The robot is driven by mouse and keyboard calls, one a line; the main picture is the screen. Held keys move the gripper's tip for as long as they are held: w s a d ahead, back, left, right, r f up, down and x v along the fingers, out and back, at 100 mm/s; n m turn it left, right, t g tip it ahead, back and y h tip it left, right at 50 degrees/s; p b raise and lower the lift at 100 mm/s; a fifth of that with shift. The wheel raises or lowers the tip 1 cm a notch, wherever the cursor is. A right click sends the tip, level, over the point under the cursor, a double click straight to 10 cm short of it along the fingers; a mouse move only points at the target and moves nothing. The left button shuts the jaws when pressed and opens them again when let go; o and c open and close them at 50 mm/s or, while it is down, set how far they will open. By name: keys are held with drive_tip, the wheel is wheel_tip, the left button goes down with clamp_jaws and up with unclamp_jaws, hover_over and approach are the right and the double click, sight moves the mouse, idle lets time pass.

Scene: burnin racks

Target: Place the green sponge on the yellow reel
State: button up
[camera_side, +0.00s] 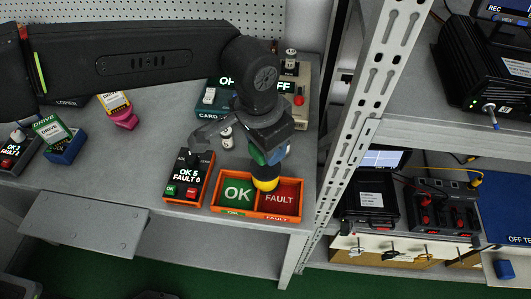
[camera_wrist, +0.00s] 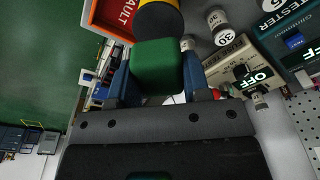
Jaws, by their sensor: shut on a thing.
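My gripper (camera_wrist: 155,80) is shut on the green sponge (camera_wrist: 157,66), a block held between its two blue fingers in the wrist view. In the side view the gripper (camera_side: 268,158) points down over the orange tray, and a little of the green sponge (camera_side: 256,154) shows between the fingers. The yellow reel (camera_side: 265,184) is just below the fingertips at the tray's middle. In the wrist view the yellow reel (camera_wrist: 155,4) has a dark round end just beyond the sponge. I cannot tell whether sponge and reel touch.
The orange tray (camera_side: 215,208) has a green OK side and a red FAULT side. A counter box (camera_side: 187,188) stands left of it. Small weights (camera_side: 226,137) and a tester (camera_side: 212,97) stand behind. A perforated metal rack post (camera_side: 367,100) rises at right.

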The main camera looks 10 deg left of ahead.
drive_tip(key=shift+f, duration=1.95)
drive_tip(key=o, duration=0.9)
drive_tip(key=shift+f, duration=0.1)
drive_tip(key=r, duration=0.8)
drive_tip(key=s+a+r, duration=0.1)
drive_tip(key=r, duration=0.3)
drive_tip(key=shift+r, duration=0.1)
drive_tip(key=shift+a, duration=0.1)
